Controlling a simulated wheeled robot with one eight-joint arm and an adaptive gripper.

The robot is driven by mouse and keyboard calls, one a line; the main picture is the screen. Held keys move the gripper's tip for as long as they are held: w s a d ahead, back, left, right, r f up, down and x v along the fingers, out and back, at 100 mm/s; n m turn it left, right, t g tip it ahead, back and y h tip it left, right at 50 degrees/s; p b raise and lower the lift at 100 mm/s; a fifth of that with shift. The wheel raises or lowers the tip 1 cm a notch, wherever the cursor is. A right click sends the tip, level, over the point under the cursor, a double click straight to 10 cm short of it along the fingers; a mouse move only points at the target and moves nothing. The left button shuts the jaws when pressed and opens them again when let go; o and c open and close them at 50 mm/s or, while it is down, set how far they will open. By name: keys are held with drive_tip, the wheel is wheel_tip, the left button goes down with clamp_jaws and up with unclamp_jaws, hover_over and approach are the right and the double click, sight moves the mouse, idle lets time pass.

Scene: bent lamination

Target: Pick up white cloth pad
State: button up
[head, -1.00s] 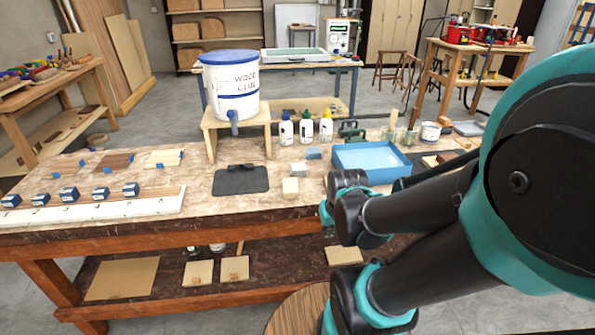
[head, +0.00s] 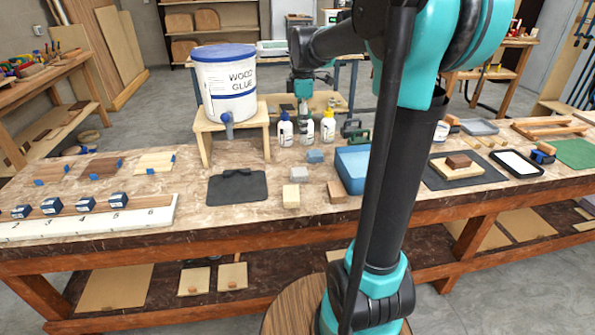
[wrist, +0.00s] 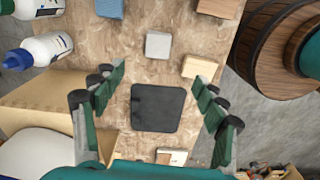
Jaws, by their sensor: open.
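The white pad, a small pale block (head: 299,174), lies on the workbench right of the black mat (head: 238,186). In the wrist view the pale grey-white pad (wrist: 158,45) lies above the mat. A cream-tan block (head: 291,196) sits just in front of it and shows in the wrist view (wrist: 200,67). My gripper (wrist: 157,80) is open and empty, fingers spread either side of the black mat, above the bench. In the head view my gripper (head: 303,104) points down near the bottles, its fingers small and partly unclear.
A blue block (head: 315,156), a brown block (head: 336,192) and a blue tray (head: 354,168) are close by. Glue bottles (head: 328,128) and the glue bucket (head: 228,88) on its wooden stand (head: 205,145) rise behind. My arm hides part of the bench's right side.

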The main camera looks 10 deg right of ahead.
approach(300, 171)
drive_tip(key=shift+n, duration=0.4)
wheel_tip(300, 171, down, 9)
drive_tip(key=shift+w+r, duration=0.1)
drive_tip(key=shift+r, duration=0.05)
drive_tip(key=shift+c, duration=0.4)
drive_tip(key=c, duration=1)
